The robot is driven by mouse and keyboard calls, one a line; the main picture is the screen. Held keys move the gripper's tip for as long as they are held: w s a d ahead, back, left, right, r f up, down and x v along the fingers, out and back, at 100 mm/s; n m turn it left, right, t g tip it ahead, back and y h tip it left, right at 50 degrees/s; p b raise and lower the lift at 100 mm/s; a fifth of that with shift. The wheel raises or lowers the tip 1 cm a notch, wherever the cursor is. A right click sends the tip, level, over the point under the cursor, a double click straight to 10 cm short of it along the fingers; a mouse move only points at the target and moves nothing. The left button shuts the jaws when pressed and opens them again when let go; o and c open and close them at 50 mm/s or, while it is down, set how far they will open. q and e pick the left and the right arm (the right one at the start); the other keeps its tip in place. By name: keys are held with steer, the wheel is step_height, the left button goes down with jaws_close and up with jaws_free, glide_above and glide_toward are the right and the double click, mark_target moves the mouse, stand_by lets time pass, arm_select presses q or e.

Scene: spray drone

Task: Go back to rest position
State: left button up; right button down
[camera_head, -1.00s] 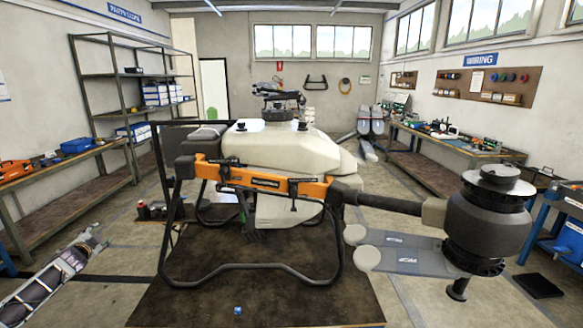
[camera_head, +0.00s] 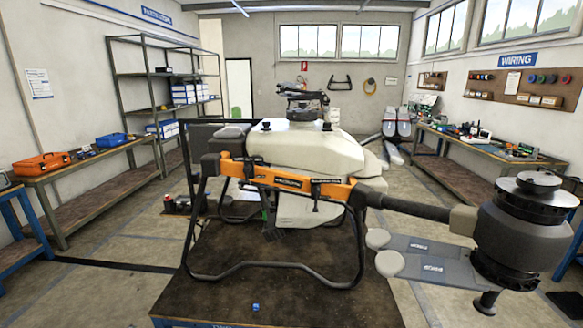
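The spray drone (camera_head: 310,150) stands on a dark-topped platform (camera_head: 240,265) in front of me. It has a white tank, an orange frame bar (camera_head: 290,182) and black tubular landing legs. One arm of the drone reaches to the right and ends in a large dark motor (camera_head: 522,235). A small blue item (camera_head: 256,307) lies near the platform's front edge. Neither of my grippers shows in the head view, so their state is hidden.
A workbench with an orange case (camera_head: 41,163) and a metal shelf (camera_head: 165,85) line the left wall. A wiring bench (camera_head: 490,155) runs along the right wall. The floor (camera_head: 110,285) left of the platform is clear.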

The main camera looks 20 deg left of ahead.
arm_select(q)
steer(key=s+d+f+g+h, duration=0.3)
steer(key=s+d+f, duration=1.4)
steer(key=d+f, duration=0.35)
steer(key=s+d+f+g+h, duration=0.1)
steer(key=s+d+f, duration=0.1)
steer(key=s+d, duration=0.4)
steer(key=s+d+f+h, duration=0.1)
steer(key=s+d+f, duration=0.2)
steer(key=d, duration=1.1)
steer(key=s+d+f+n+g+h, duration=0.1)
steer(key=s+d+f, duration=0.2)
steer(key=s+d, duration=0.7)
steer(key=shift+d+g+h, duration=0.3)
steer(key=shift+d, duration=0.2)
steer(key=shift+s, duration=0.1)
